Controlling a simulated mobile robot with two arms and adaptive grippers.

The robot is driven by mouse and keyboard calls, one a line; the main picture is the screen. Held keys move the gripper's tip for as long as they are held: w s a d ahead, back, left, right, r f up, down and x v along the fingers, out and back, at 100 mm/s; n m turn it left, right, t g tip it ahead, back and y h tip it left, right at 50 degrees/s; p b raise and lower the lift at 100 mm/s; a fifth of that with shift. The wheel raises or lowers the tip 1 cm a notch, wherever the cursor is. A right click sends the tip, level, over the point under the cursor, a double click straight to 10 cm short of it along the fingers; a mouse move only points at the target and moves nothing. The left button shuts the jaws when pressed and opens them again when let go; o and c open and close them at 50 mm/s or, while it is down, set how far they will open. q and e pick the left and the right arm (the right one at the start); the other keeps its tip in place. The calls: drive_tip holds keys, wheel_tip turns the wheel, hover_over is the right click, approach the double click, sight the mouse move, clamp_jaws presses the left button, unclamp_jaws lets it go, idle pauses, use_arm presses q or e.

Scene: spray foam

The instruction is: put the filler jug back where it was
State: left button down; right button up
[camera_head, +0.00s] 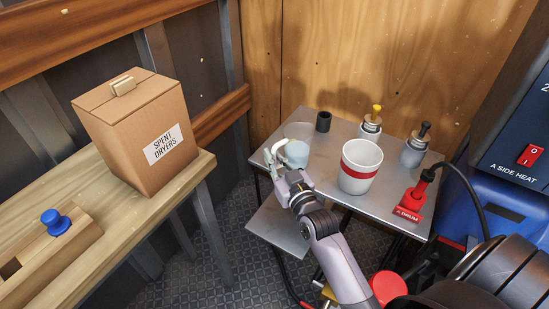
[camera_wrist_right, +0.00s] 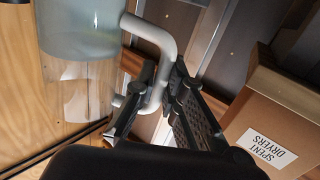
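The filler jug (camera_head: 298,150) is a clear vessel with pale blue liquid and a white handle, at the left end of the metal table in the head view. My right gripper (camera_head: 277,158) is at the handle on the jug's left side. In the right wrist view the jug (camera_wrist_right: 80,30) fills the upper left, and its handle (camera_wrist_right: 160,45) runs between my right gripper's fingers (camera_wrist_right: 162,78), which close on it from both sides. I cannot tell whether the jug's base touches the table. My left gripper is not in view.
The metal table (camera_head: 322,170) also holds a white cup with a red band (camera_head: 360,168), a dark cylinder (camera_head: 323,121), two capped bottles (camera_head: 369,128) (camera_head: 414,150) and a red A DRUM fitting (camera_head: 411,202). A SPENT DRYERS box (camera_head: 140,130) stands on the wooden bench (camera_head: 75,255) at left.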

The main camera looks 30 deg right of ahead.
drive_tip(key=o, duration=0.5)
drive_tip(key=shift+c, duration=0.2)
drive_tip(key=shift+s+r, duration=0.1)
drive_tip(key=shift+r, duration=0.05)
drive_tip(key=s, duration=1.1)
drive_tip(key=shift+s+a+b, duration=0.3)
drive_tip(key=shift+s+b, duration=0.05)
drive_tip(key=shift+s, duration=0.05)
